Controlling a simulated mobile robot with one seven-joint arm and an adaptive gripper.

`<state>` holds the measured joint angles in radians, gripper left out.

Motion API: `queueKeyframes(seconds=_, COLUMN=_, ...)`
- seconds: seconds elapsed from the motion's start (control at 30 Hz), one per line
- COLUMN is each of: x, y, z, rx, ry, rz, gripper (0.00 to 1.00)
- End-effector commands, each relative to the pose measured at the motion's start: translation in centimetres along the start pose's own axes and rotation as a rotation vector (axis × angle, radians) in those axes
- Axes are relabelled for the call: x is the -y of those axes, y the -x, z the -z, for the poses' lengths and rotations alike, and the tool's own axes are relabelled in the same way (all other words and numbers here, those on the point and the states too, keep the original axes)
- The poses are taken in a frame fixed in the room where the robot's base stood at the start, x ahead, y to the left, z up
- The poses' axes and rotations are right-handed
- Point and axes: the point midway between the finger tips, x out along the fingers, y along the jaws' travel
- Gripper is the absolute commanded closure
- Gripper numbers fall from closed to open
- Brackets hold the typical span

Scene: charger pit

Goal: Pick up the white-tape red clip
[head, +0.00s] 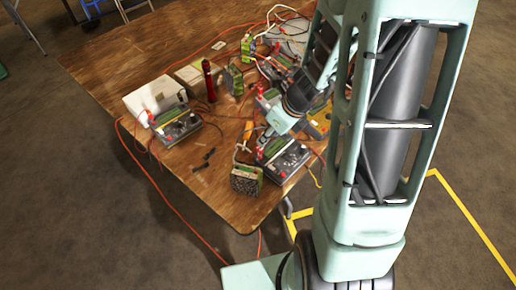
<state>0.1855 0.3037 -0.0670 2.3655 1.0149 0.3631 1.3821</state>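Several small red clips show around the chargers on the wooden table (135,68). One red clip (150,117) is at the left charger (178,126). A further red clip (260,152) is at the front charger (284,160). The clips are too small to tell which one bears white tape. My arm reaches over the table from the right, and its end (280,121) is low, just above and behind the front charger. The fingertips cannot be made out, so I cannot tell whether the gripper is open or holds anything.
A green-and-black battery (246,180) stands at the front table edge. A red cylinder (209,80) stands near a cardboard-coloured box (190,76). Orange and red cables run across the table and over its edge. Chargers and cables crowd the back right. The left table is clear.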

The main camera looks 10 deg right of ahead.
Motion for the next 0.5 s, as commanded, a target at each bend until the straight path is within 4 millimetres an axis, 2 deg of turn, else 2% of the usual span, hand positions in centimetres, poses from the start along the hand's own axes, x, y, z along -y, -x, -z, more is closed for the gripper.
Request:
queueKeyframes(seconds=0.03, x=0.0, y=-1.4, z=0.3, rx=-0.002, ry=-0.001, rz=-0.003, gripper=0.67)
queueKeyframes(seconds=0.1, x=0.0, y=-2.6, z=0.3, rx=-0.002, ry=0.000, rz=-0.001, gripper=0.67)
queueKeyframes(seconds=0.37, x=-0.1, y=-4.7, z=0.1, rx=-0.002, ry=0.004, rz=0.001, gripper=0.67)
queueKeyframes(seconds=0.5, x=-0.4, y=-6.8, z=0.3, rx=-0.002, ry=0.003, rz=0.000, gripper=0.67)
